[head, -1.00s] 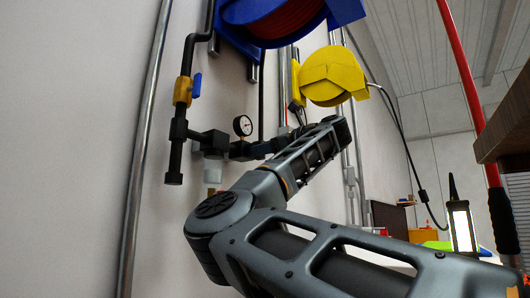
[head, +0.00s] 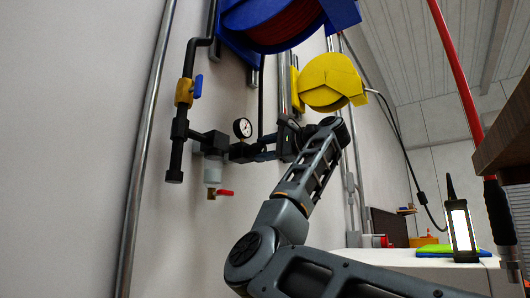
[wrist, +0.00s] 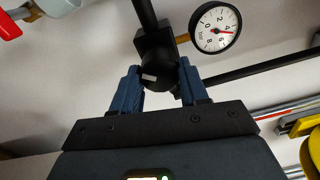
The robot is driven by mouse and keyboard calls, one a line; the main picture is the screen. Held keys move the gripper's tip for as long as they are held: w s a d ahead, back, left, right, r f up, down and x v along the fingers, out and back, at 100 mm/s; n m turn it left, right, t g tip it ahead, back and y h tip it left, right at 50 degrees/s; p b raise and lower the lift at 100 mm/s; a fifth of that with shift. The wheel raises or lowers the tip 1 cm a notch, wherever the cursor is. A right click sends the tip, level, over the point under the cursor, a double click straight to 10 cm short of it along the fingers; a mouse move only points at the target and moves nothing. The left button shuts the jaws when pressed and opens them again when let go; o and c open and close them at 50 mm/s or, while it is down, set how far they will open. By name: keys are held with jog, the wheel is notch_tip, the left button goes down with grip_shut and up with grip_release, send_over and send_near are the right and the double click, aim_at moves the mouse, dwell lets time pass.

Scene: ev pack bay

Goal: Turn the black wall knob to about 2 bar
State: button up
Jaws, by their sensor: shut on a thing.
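The black wall knob (wrist: 160,66) is in the upper middle of the wrist view, with a small white mark on its face. My gripper (wrist: 158,82) is shut on the knob, with one blue finger on each side of it. The pressure gauge (wrist: 215,27) is right of the knob, and its needle points between 4 and 6, closer to 4. The gauge also shows in the head view (head: 242,128), too small to read. In the head view my gripper's grasp is too small and too hidden by the arm to make out.
Left of the gauge are a valve with a blue lever (head: 197,86) and a small red-handled tap (head: 224,192). A blue hose reel (head: 345,12) and a yellow reel (head: 328,82) hang above. A lit lamp (head: 460,228) stands on the bench at right.

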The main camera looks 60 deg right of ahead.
jog(key=n, duration=0.5)
jog(key=shift+d+f+n+b, duration=0.1)
jog(key=shift+n+b, duration=0.2)
jog(key=n, duration=0.5)
jog(key=shift+n+y, duration=0.3)
jog(key=shift+n, duration=0.1)
jog(key=o, duration=1.1)
jog(key=shift+c, duration=0.2)
jog(key=shift+r, duration=0.2)
jog(key=s+b, duration=0.2)
jog(key=s, duration=0.6)
jog(key=shift+a, duration=0.25)
jog(key=shift+f, duration=0.15)
